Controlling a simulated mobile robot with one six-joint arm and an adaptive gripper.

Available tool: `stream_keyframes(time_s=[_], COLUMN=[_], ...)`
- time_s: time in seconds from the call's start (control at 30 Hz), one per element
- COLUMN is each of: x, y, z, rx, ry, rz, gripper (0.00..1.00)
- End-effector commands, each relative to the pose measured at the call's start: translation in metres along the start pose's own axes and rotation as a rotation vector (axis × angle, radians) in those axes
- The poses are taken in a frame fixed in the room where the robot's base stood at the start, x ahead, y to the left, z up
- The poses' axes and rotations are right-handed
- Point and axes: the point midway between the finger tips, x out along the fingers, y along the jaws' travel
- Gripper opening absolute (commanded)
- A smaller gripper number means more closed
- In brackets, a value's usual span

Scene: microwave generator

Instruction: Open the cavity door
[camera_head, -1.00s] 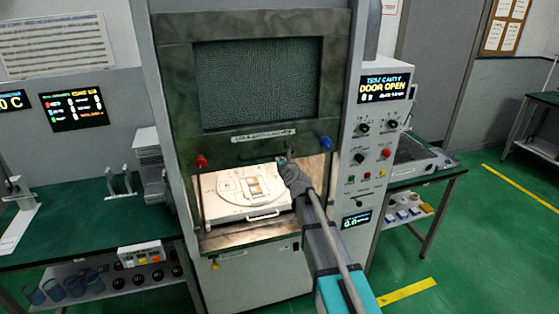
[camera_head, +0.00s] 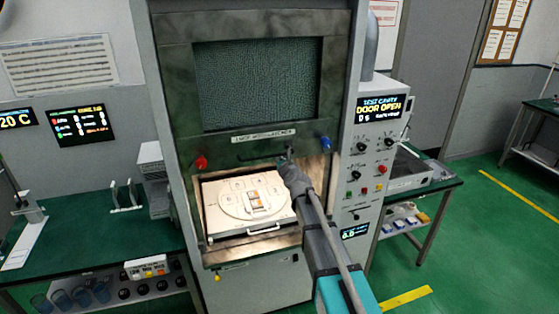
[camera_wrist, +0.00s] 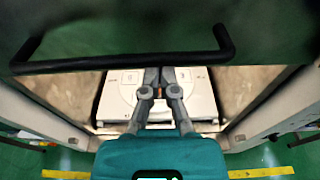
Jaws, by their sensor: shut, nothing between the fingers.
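The cavity door (camera_head: 175,95) is a dark panel with a grey mesh window. It stands raised, and the lit cavity shows open below it. A thin black bar handle (camera_head: 252,157) runs along its lower part, and the handle shows in the wrist view (camera_wrist: 120,65). My gripper (camera_head: 284,157) is shut at the right part of the handle. In the wrist view my gripper (camera_wrist: 160,75) has its fingers together just below the bar, with nothing between them. Whether they touch the bar I cannot tell.
A white tray with a round plate (camera_head: 280,218) sits in the cavity below the door. A red knob (camera_head: 201,162) and a blue knob (camera_head: 326,143) flank the door. A control panel (camera_head: 372,160) at right reads DOOR OPEN. Green benches (camera_head: 80,225) stand at both sides.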

Motion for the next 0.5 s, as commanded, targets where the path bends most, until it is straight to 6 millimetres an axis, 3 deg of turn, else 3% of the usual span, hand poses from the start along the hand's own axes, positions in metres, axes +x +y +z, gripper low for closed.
stream_keyframes(time_s=[0.5], x=[0.0009], y=[-0.0003], z=[-0.0036], rx=[0.0], ry=[0.0], rz=[0.0], gripper=[0.0])
